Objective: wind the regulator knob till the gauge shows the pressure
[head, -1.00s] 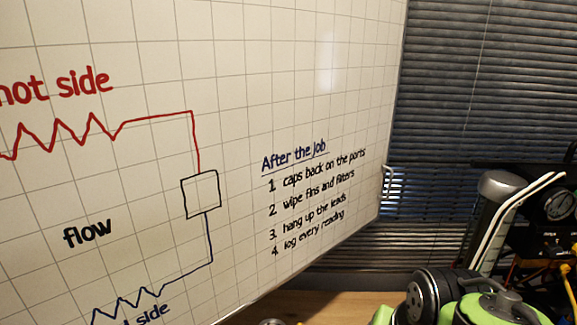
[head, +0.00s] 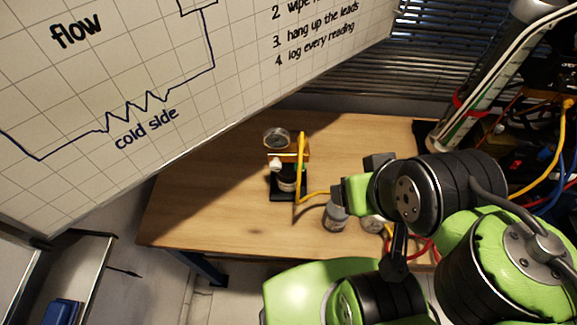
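A small gauge rig stands on the wooden table, left of my arm in the head view. Its round gauge (head: 277,138) sits on top, too small to read the needle or the number. I cannot tell which part is the regulator knob. My green and black arm reaches in from the lower right. Its far end is right of the rig and apart from it. The fingers cannot be made out.
A yellow hose (head: 301,170) loops beside the rig and runs right. A whiteboard (head: 190,75) leans over the table's left back. The table (head: 205,205) is bare left of the rig.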

